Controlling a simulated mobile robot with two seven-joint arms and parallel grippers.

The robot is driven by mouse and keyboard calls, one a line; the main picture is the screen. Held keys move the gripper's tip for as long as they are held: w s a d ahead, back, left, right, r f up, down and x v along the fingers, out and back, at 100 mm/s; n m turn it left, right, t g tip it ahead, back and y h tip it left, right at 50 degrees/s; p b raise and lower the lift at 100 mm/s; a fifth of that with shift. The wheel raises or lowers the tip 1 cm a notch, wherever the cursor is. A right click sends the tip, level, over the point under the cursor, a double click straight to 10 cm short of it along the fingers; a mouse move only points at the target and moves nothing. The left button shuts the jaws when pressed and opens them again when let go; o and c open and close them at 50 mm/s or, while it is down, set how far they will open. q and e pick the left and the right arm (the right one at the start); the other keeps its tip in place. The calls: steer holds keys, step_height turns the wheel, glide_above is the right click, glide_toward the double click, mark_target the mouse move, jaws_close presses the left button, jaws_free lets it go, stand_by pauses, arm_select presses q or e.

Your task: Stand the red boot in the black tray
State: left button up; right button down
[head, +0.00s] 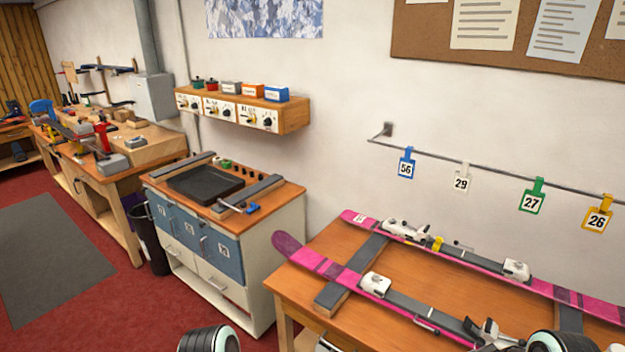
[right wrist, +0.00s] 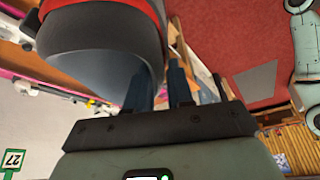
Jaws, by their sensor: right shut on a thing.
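The black tray (head: 205,184) lies on top of the white cabinet left of centre in the head view, and it looks empty. In the right wrist view my right gripper (right wrist: 168,76) is shut on the rim of a boot (right wrist: 95,40). Its large, dark grey open cuff fills the upper left, with a red band (right wrist: 92,6) at the top edge. The rest of the boot is cut off by the frame. Neither this boot nor my right gripper shows in the head view. My left gripper is in neither view.
Two grey rails (head: 248,191) flank the tray, with a blue-handled tool (head: 240,207) at its front right. A shelf with small boxes (head: 242,112) hangs behind. Pink skis (head: 335,272) lie across the bench at right. Red floor is clear in front of the cabinet.

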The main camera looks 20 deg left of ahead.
steer(key=s+d+f+m+t+h, duration=0.1)
steer(key=f+m, duration=0.8)
steer(key=f, duration=2.8)
steer(key=shift+d+h, duration=1)
steer(key=shift+d, duration=0.2)
steer(key=shift+s+f+t, duration=0.1)
steer(key=shift+t, duration=0.2)
